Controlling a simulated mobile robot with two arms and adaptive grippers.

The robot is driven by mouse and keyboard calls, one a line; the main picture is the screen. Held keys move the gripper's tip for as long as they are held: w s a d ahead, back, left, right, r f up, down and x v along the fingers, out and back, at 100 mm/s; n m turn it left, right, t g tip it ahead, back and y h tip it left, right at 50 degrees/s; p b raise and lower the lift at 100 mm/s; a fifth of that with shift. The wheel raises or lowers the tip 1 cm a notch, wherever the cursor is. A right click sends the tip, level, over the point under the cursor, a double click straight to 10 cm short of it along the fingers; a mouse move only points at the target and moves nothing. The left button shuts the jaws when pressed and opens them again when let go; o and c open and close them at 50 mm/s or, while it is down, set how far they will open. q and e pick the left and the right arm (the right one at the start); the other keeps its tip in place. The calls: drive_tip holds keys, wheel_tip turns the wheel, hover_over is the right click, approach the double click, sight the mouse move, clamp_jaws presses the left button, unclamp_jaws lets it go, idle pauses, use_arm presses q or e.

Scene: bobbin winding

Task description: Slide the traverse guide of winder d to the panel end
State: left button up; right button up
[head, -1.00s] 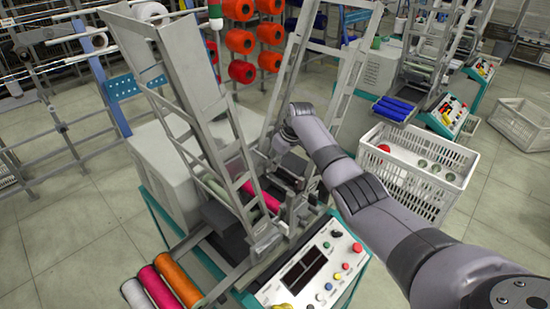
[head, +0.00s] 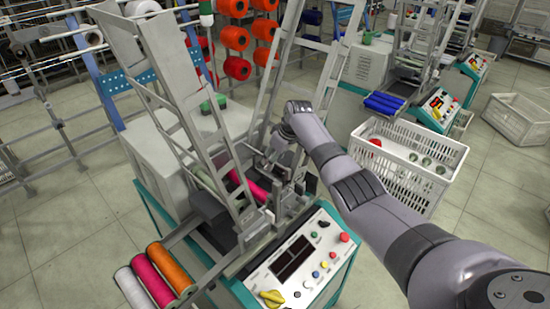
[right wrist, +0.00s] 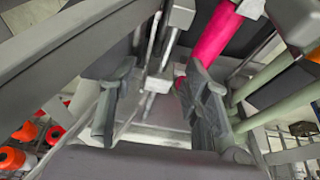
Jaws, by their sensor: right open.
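The nearest winder (head: 215,165) has a tall grey frame and a sloping white control panel (head: 295,262); I cannot read a letter on it. A pink bobbin (head: 252,186) lies in it behind the panel, and shows in the right wrist view (right wrist: 214,32). My right gripper (head: 270,158) is open inside the frame, just beyond the pink bobbin. In the right wrist view its two dark fingers (right wrist: 155,90) stand apart, with thin metal rods and a small grey block (right wrist: 158,82) showing between them. I cannot tell whether this block is the traverse guide. My left gripper is not in view.
White, pink and orange spools (head: 155,275) lie at the front left of the winder. A white crate (head: 408,165) stands right of my arm, with another winder (head: 405,85) behind it. The frame's slanted uprights stand close around the gripper.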

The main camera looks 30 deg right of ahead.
drive_tip(key=shift+r, duration=0.1)
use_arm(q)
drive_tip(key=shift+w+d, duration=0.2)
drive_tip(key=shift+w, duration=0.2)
use_arm(e)
drive_tip(key=v, duration=1.1)
drive_tip(key=shift+s+r, duration=0.2)
drive_tip(key=shift+r, duration=0.15)
drive_tip(key=shift+d, duration=0.1)
